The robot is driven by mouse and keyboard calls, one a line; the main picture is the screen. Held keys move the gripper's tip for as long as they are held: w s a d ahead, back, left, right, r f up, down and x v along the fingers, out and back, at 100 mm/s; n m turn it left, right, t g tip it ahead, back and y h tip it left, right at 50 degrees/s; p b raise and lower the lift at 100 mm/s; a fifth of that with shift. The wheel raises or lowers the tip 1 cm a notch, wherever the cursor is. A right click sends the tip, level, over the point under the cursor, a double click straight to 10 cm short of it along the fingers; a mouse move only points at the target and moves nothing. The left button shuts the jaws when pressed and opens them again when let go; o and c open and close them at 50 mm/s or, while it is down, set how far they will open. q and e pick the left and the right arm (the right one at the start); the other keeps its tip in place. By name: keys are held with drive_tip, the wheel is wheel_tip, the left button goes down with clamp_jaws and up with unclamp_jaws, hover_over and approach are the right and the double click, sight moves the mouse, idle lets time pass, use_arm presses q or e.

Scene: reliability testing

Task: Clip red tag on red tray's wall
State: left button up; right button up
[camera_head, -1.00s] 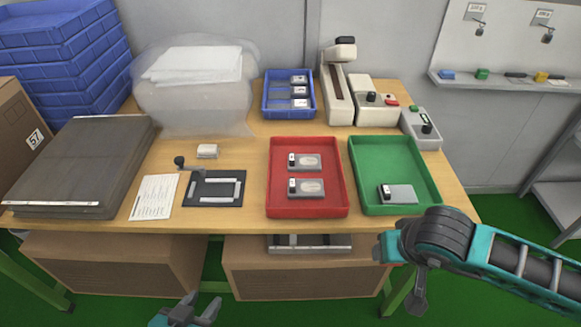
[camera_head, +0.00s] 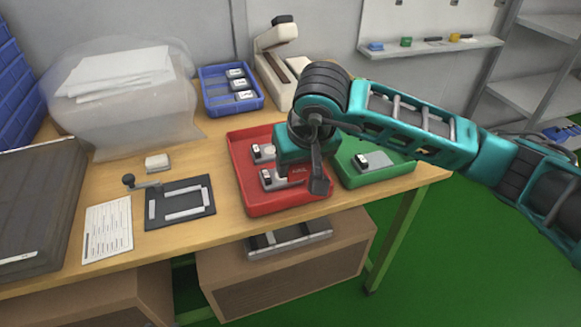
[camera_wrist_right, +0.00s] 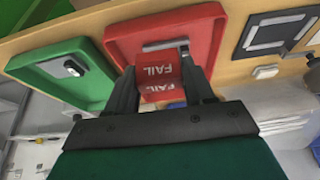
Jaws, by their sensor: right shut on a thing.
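The red tag (camera_wrist_right: 160,76), marked FAIL, is between the two fingers of my right gripper (camera_wrist_right: 165,82) in the right wrist view. My right gripper is shut on it. In the head view the same gripper (camera_head: 302,172) is over the right part of the red tray (camera_head: 262,208), hiding some of its inside and back right wall. The tray also shows behind the tag in the right wrist view (camera_wrist_right: 120,38). I cannot tell whether the tag touches the tray's wall. Two grey-white devices, one (camera_head: 263,153) behind the other, lie in the tray. My left gripper is out of view.
The green tray (camera_head: 345,172) with one device stands close on the right, partly behind my arm. A blue bin (camera_head: 213,107) and a beige instrument (camera_head: 268,50) stand behind. A black fixture (camera_head: 183,215) is left of the red tray.

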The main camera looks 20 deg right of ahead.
sight(293, 176)
drive_tip(key=shift+w+a+r+b, duration=0.15)
drive_tip(key=shift+w+a+r, duration=0.05)
drive_tip(key=shift+r, duration=0.25)
drive_tip(key=shift+w+a+r+b, duration=0.15)
drive_tip(key=shift+w+a+r, duration=0.05)
drive_tip(key=shift+r, duration=0.2)
drive_tip(key=shift+f+b, duration=0.6)
drive_tip(key=shift+f, duration=0.45)
wheel_tip(293, 176, down, 3)
drive_tip(key=shift+f+b, duration=0.2)
drive_tip(key=shift+b, duration=0.75)
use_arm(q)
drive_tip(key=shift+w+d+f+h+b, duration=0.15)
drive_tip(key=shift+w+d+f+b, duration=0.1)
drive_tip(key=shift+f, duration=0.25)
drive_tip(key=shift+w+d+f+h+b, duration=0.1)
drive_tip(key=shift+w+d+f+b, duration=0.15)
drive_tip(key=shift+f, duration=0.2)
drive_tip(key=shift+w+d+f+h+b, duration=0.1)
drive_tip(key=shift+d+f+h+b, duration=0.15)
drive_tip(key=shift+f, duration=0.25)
use_arm(e)
drive_tip(key=shift+f, duration=0.6)
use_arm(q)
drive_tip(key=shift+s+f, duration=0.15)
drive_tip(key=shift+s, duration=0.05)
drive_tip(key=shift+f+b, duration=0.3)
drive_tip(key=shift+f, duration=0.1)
use_arm(e)
drive_tip(key=shift+f, duration=0.15)
